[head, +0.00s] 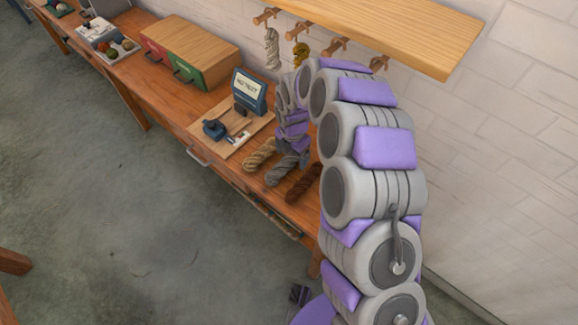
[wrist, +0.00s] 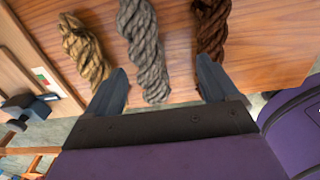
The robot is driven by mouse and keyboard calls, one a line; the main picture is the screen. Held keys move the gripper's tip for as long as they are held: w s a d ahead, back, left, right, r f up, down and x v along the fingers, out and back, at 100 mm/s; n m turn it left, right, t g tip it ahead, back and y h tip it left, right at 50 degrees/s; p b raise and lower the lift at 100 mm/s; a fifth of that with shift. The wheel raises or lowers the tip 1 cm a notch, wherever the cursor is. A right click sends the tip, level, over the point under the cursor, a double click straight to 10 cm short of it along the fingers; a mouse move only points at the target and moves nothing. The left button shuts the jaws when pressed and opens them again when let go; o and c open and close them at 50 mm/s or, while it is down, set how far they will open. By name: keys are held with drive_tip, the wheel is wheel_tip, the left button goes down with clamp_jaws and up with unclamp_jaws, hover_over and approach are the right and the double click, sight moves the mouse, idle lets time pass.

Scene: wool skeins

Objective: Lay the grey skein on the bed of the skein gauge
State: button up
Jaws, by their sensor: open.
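The grey skein (head: 282,169) lies on the wooden bench between a tan skein (head: 260,154) and a dark brown skein (head: 303,182). In the wrist view the grey skein (wrist: 144,50) runs away from between my two fingers. My gripper (wrist: 160,85) is open, with one finger on each side of the grey skein's near end; I cannot tell its height above it. In the head view my arm hides most of the gripper. The skein gauge (head: 240,118) stands left of the skeins, with a pale board, a blue device and a blue display reading "NO TEST".
The tan skein (wrist: 84,50) and brown skein (wrist: 211,32) lie close on either side in the wrist view. A shelf (head: 400,35) with pegs and hanging skeins overhangs the bench (head: 180,100). A drawer box (head: 190,52) stands farther left.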

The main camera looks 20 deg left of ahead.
sight(281, 160)
drive_tip(key=shift+a+f, duration=0.1)
drive_tip(key=shift+f, duration=0.3)
drive_tip(key=a+f, duration=0.2)
drive_tip(key=a+f+b, duration=0.1)
drive_tip(key=f, duration=0.1)
drive_tip(key=shift+a+f, duration=0.3)
drive_tip(key=shift+a, duration=0.1)
drive_tip(key=shift+s+d+f+b, duration=0.1)
drive_tip(key=shift+d+f+b, duration=0.15)
drive_tip(key=shift+d, duration=0.4)
drive_tip(key=shift+d+f+b, duration=0.15)
drive_tip(key=shift+d+f, duration=0.15)
drive_tip(key=shift+d, duration=0.3)
drive_tip(key=shift+w+d, duration=0.2)
drive_tip(key=shift+d, duration=0.1)
drive_tip(key=shift+r, duration=0.15)
drive_tip(key=shift+c, duration=0.5)
drive_tip(key=shift+s+a, duration=0.1)
drive_tip(key=shift+a, duration=0.15)
drive_tip(key=shift+c, duration=0.7)
drive_tip(key=shift+a+f, duration=0.2)
drive_tip(key=shift+a, duration=0.6)
drive_tip(key=c, duration=0.3)
drive_tip(key=shift+a, duration=0.15)
drive_tip(key=shift+c, duration=0.7)
drive_tip(key=shift+d+r, duration=0.15)
drive_tip(key=shift+d, duration=0.55)
drive_tip(key=c, duration=0.5)
